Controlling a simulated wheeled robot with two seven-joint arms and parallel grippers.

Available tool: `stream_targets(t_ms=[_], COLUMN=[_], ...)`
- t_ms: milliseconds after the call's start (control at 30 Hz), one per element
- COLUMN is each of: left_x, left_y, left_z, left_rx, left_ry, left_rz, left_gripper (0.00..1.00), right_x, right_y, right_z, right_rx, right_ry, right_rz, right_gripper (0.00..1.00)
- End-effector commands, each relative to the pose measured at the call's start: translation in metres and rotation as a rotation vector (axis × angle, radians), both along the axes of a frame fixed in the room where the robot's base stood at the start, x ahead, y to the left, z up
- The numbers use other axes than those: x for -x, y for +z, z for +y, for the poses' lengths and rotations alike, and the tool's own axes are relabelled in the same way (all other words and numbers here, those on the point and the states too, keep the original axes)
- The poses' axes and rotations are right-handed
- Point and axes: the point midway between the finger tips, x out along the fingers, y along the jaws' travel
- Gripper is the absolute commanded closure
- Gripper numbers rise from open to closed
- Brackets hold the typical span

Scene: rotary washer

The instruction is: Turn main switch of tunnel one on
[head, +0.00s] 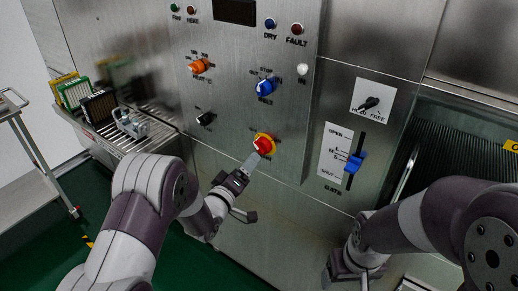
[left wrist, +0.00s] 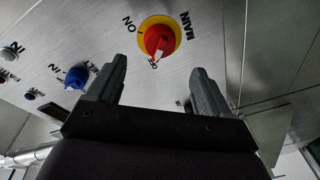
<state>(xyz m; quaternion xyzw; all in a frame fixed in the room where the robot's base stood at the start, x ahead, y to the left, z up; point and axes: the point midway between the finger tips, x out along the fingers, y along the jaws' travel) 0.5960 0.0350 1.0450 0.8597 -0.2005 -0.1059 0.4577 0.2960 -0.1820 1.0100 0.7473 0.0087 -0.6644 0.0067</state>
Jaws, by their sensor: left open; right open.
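The main switch is a red knob on a yellow disc, low on the steel panel in the head view (head: 264,144). It is larger in the left wrist view (left wrist: 158,38), with the words MAIN and ON beside it. Its white mark points toward lettering that looks like OFF, partly covered by the knob. My left gripper (left wrist: 158,66) is open and empty, its two fingers apart and short of the knob. In the head view its tip is just left of and below the switch. My right gripper (head: 348,277) is open at the bottom edge, partly hidden by its arm.
An orange knob (head: 198,66), a blue knob (head: 264,87) and a black knob (head: 206,118) sit on the same panel. A blue gate lever (head: 355,162) and a black handle (head: 370,103) are to the right. A rack conveyor (head: 108,134) stands at left.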

Motion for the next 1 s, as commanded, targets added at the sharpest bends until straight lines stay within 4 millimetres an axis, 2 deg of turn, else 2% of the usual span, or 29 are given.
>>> stream_targets(t_ms=[100,300,500,733,767,900,933,1000], left_x=[-0.029,-0.063,-0.075,-0.075,-0.075,-0.075,-0.075,-0.075], left_y=[0.003,0.002,0.0,0.0,0.0,0.0,0.0,0.0], left_z=[-0.015,-0.032,-0.037,-0.037,-0.037,-0.037,-0.037,-0.037], left_rx=[0.0,-0.002,-0.003,-0.003,-0.003,-0.003,-0.003,-0.003], left_ry=[-0.002,-0.001,0.0,0.001,0.001,0.001,0.001,0.001], left_rz=[0.0,0.0,0.001,0.001,0.001,0.001,0.001,0.001], left_gripper=[0.2,0.2,0.2,0.2,0.27,0.72,0.76,0.76], right_x=[0.0,0.0,0.0,0.0,0.0,0.0,0.0,0.0], right_y=[0.011,0.017,0.018,0.018,0.018,0.018,0.018,0.018], right_z=[0.0,0.0,0.0,0.0,0.0,0.0,0.0,0.0], right_rx=[0.0,0.0,0.0,0.0,0.0,0.0,0.0,0.0], right_ry=[0.0,0.0,0.0,0.0,0.0,0.0,0.0,0.0], right_rz=[0.0,0.0,0.0,0.0,0.0,0.0,0.0,0.0], right_gripper=[0.22,0.22,0.22,0.22,0.22,0.22,0.22,0.22])
